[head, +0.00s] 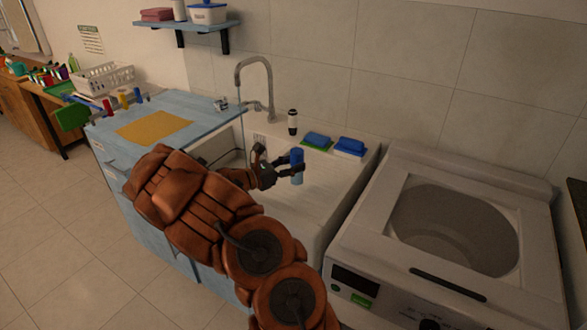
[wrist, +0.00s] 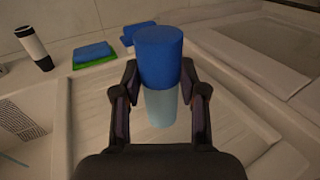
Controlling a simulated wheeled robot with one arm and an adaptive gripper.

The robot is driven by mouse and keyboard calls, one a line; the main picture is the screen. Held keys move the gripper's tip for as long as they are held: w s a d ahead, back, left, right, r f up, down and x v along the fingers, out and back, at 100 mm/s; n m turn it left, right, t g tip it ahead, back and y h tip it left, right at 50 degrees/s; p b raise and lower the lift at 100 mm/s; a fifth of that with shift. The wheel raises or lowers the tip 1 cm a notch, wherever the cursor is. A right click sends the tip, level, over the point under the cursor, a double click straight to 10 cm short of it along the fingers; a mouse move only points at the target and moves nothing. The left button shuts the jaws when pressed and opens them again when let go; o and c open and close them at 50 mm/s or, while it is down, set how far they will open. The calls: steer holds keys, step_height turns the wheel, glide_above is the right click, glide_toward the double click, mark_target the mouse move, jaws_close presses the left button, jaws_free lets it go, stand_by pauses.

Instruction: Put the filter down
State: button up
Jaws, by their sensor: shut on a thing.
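The filter (head: 297,157) is an upright cylinder with a dark blue upper part and a paler blue lower part. My gripper (head: 290,170) is shut on it, with one finger on each side. In the wrist view the filter (wrist: 160,55) stands between the two fingers of my gripper (wrist: 160,92).
A blue counter with a yellow sheet (head: 154,129) is left. A top-loading washer (head: 455,230) stands right.

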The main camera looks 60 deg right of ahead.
steer(key=shift+w+d+f, duration=0.1)
steer(key=shift+w+d, duration=0.2)
steer(key=shift+d, duration=0.3)
steer(key=shift+f+p, duration=0.7)
steer(key=shift+f, duration=1)
steer(key=shift+f, duration=0.1)
steer(key=o, duration=1.3)
steer(key=shift+c, duration=0.2)
steer(key=b+v, duration=0.2)
steer(key=v, duration=1)
